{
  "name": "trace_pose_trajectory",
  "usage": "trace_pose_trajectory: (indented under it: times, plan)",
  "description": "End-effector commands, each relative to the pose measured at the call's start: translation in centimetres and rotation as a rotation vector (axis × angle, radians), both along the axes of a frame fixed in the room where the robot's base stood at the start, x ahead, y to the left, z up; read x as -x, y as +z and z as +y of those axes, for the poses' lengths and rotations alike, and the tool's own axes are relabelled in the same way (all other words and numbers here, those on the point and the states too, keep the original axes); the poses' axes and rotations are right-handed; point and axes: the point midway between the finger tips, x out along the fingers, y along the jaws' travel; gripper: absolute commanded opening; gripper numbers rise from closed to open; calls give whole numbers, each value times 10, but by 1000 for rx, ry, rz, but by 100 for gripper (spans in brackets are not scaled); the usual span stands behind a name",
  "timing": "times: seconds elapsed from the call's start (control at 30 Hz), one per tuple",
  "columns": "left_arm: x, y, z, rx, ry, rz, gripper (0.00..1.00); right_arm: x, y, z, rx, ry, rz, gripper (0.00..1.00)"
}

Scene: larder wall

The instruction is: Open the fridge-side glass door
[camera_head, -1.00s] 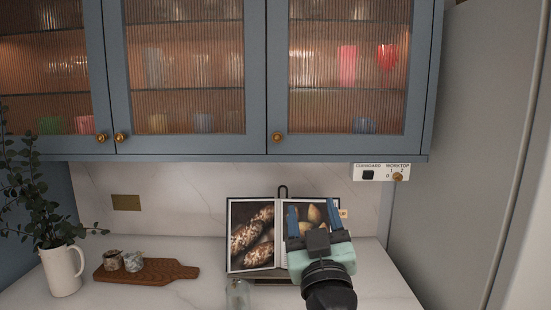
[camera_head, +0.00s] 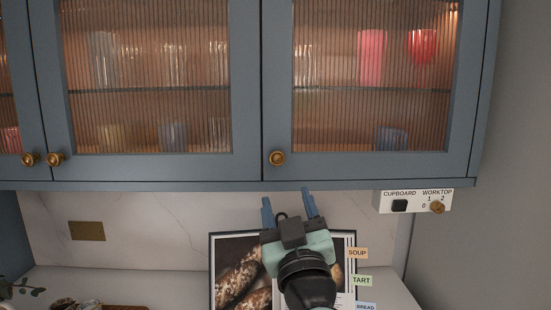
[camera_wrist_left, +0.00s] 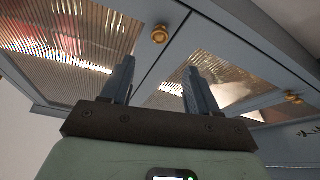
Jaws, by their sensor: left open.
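The fridge-side glass door (camera_head: 374,165) is the right-hand blue-framed cupboard door with ribbed glass, and it is shut. Its round brass knob (camera_head: 277,157) sits at the door's lower left corner. In the left wrist view the knob (camera_wrist_left: 160,34) shows beyond and between the fingertips, on the door (camera_wrist_left: 127,53) at the left. My left gripper (camera_head: 287,197) is open and empty, fingers pointing up, below the knob and apart from it. It also shows in the left wrist view (camera_wrist_left: 160,70). My right gripper is in neither view.
A middle glass door (camera_head: 150,168) with its own knob (camera_head: 55,159) is shut too. A switch box (camera_head: 412,201) hangs under the cupboard at the right. An open cookbook (camera_head: 230,238) stands behind my left gripper. A grey tall panel (camera_head: 500,240) bounds the right side.

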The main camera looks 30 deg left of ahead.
Motion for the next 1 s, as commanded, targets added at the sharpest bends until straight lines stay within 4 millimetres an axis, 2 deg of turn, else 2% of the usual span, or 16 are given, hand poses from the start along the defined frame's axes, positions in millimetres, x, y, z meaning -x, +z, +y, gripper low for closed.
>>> trace_pose_trajectory:
  times: [0.6, 0.8, 1.0]
  plan:
    - [-83, 44, 64, 0, 2, -1, 60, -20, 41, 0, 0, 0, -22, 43]
    - [-94, 48, 73, 0, 2, 0, 60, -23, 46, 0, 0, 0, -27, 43]
    - [-95, 47, 74, -1, 0, 1, 60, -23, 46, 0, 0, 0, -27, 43]
